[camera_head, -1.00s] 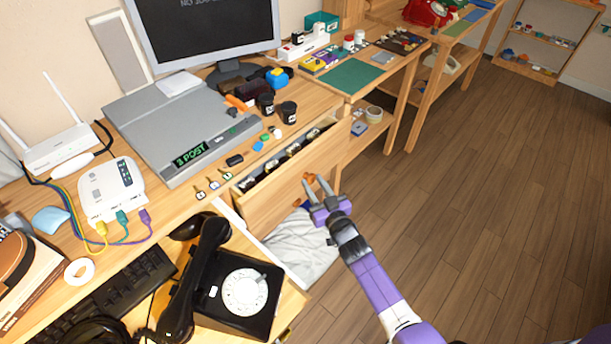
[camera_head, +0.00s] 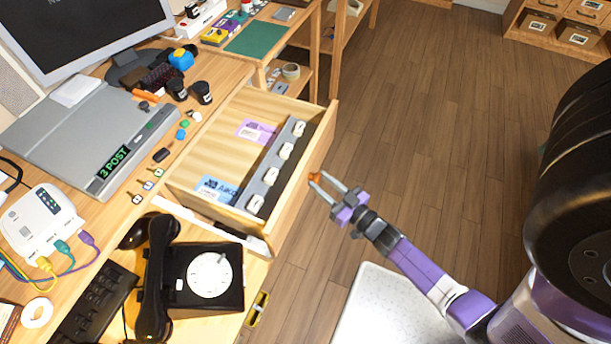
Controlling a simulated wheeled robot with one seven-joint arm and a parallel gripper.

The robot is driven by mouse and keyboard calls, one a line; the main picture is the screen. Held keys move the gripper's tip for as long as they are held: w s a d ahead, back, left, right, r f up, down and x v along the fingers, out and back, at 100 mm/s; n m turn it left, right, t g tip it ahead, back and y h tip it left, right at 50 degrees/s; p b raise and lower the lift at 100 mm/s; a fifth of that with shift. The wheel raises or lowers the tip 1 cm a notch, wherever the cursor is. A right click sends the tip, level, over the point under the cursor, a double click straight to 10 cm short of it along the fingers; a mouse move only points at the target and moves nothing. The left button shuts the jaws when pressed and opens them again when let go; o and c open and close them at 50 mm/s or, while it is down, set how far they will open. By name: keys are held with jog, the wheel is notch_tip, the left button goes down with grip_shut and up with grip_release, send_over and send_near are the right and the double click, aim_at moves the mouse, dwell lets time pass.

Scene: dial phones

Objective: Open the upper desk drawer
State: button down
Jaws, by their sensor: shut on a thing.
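The upper desk drawer (camera_head: 283,206) is pulled well out from under the desk top. Its light wooden floor shows, with a purple card and a blue card on it and a grey strip with several white pieces along its front. My purple and grey gripper (camera_head: 326,184) is at the outer face of the drawer front. Its fingers are shut on the small orange-brown drawer handle (camera_head: 314,178).
A black dial phone (camera_head: 209,277) stands to the left, close to the drawer's near side. The desk top (camera_head: 235,72) holds a monitor, a grey console and small loose items. Wooden floor (camera_head: 420,130) lies open to the right. A pale grey rounded surface shows at the bottom.

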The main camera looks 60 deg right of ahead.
jog(key=shift+s+d, duration=0.1)
jog(key=shift+s, duration=0.9)
jog(key=c, duration=1)
grip_release()
jog(key=shift+b+v, duration=0.4)
jog(key=shift+v, duration=3.45)
